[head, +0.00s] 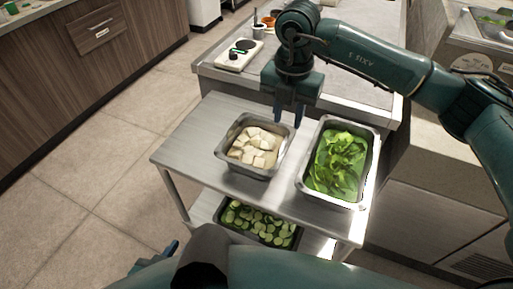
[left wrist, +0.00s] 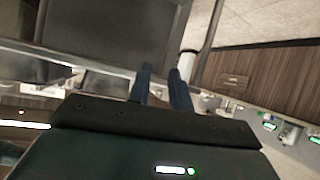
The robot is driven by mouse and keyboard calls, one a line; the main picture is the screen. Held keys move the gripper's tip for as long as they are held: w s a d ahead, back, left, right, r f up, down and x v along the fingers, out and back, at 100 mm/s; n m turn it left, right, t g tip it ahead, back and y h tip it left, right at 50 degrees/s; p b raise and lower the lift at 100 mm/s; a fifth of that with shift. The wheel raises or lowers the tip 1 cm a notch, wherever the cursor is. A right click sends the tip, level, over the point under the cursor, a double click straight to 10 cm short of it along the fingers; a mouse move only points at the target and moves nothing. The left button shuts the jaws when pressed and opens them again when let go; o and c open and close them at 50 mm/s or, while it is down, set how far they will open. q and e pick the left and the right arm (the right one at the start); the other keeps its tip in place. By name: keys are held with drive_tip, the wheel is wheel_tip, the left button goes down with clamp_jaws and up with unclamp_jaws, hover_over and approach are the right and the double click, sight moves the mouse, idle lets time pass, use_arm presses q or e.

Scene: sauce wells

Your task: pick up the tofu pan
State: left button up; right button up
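The tofu pan (head: 224,151) is a steel pan of white tofu cubes (head: 255,147) on the upper shelf of a steel cart, in the head view. My right gripper (head: 288,119) points down at the pan's far right corner, its two blue fingers apart with nothing seen between them. Whether the fingers touch the rim cannot be told. My left gripper (head: 168,250) is low at the bottom left of the head view, mostly hidden by my own body. In the left wrist view its two fingers (left wrist: 161,69) stand apart and empty.
A pan of green leaves (head: 364,190) stands right of the tofu pan. A pan of cucumber slices (head: 262,238) is on the lower shelf. Behind the cart is a counter (head: 222,73) with a white scale (head: 238,56). The cart top's left side (head: 187,150) is clear.

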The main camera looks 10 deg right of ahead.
sight(282, 144)
drive_tip(key=f, duration=0.6)
drive_tip(key=f+p, duration=0.1)
drive_tip(key=f, duration=0.2)
drive_tip(key=shift+w+a+f, duration=0.1)
drive_tip(key=shift+a+f, duration=0.1)
drive_tip(key=shift+a, duration=0.05)
clamp_jaws()
idle(1.1)
